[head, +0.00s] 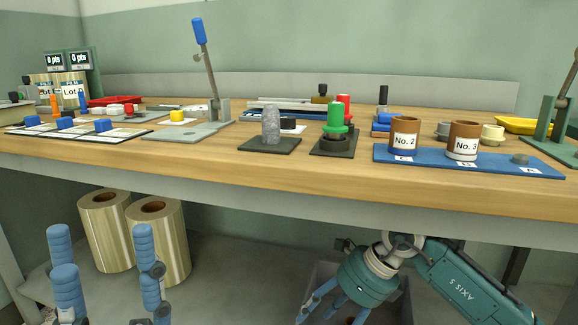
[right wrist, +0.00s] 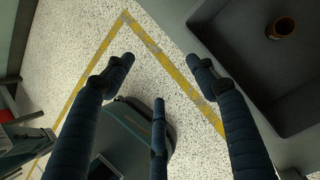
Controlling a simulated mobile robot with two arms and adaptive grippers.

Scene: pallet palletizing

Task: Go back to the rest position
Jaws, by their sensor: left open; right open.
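My left gripper (head: 102,248) shows at the lower left of the head view, in front of and below the bench edge. Its blue fingers point up and stand apart, with nothing between them. My right gripper (head: 322,308) hangs below the bench edge at the lower middle, its teal body tilted and its fingers pointing down and left. In the right wrist view its three dark blue fingers (right wrist: 160,78) are spread and empty above the floor. The right fingers are partly cut off in the head view.
The wooden workbench (head: 330,179) holds a blue board (head: 480,165) with two brown cups, dark plates, and a lever press (head: 205,60). Two cream rolls (head: 160,245) stand under it. A grey bin (right wrist: 228,50) with a brown ring (right wrist: 280,25) lies beside the right gripper, over yellow-lined floor.

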